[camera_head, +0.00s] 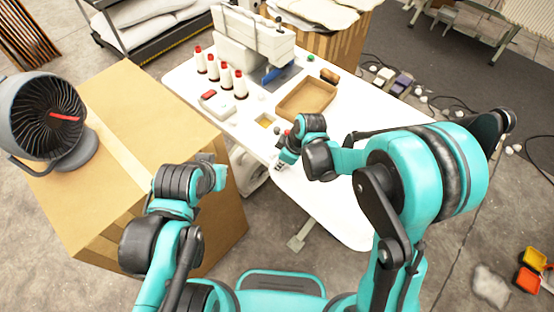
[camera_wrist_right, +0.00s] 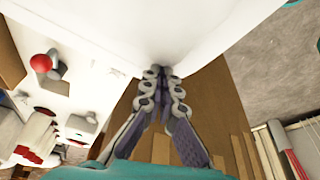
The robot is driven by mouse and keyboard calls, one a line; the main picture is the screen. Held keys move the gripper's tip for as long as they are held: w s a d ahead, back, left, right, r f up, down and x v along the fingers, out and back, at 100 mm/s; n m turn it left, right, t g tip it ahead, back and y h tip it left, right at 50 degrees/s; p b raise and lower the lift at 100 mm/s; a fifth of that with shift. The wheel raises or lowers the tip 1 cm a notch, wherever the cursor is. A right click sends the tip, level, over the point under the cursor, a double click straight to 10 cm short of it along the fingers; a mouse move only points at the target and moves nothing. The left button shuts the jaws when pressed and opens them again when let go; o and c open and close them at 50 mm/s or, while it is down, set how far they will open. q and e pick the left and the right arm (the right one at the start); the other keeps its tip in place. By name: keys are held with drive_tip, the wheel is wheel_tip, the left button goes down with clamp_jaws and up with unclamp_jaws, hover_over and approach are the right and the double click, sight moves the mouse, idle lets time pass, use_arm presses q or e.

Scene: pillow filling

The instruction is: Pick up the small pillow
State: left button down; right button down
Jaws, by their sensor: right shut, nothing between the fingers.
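I cannot single out the small pillow with certainty. Large white pillows (camera_head: 150,22) lie on a rack at the upper left of the head view, and pale cushion-like pieces (camera_head: 322,12) lie on a box at the top. My right gripper (camera_head: 281,166) is at the near left edge of the white table. The right wrist view shows its fingers (camera_wrist_right: 162,72) shut and empty, tips at the edge of a smooth white surface (camera_wrist_right: 165,30). My left arm's end (camera_head: 214,174) is above the cardboard box; its fingers cannot be made out.
The white table (camera_head: 345,205) holds a sewing machine (camera_head: 252,42), several red-topped spools (camera_head: 226,76) and a brown tray (camera_head: 306,100). A fan (camera_head: 48,115) stands on the large cardboard box (camera_head: 150,100). White fluff (camera_head: 491,286) and orange bins (camera_head: 528,280) are on the floor at right.

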sight(291, 171)
drive_tip(key=shift+s+d+r, duration=0.1)
drive_tip(key=shift+s+d, duration=0.1)
drive_tip(key=shift+d, duration=0.3)
drive_tip(key=shift+s+d+r, duration=0.1)
drive_tip(key=shift+s+d, duration=0.1)
drive_tip(key=shift+d, duration=0.45)
drive_tip(key=shift+f, duration=0.1)
drive_tip(key=shift+s+d+b, duration=0.2)
drive_tip(key=shift+d, duration=0.4)
drive_tip(key=shift+s+d+b, duration=0.15)
drive_tip(key=shift+s+d, duration=0.05)
drive_tip(key=shift+d, duration=0.35)
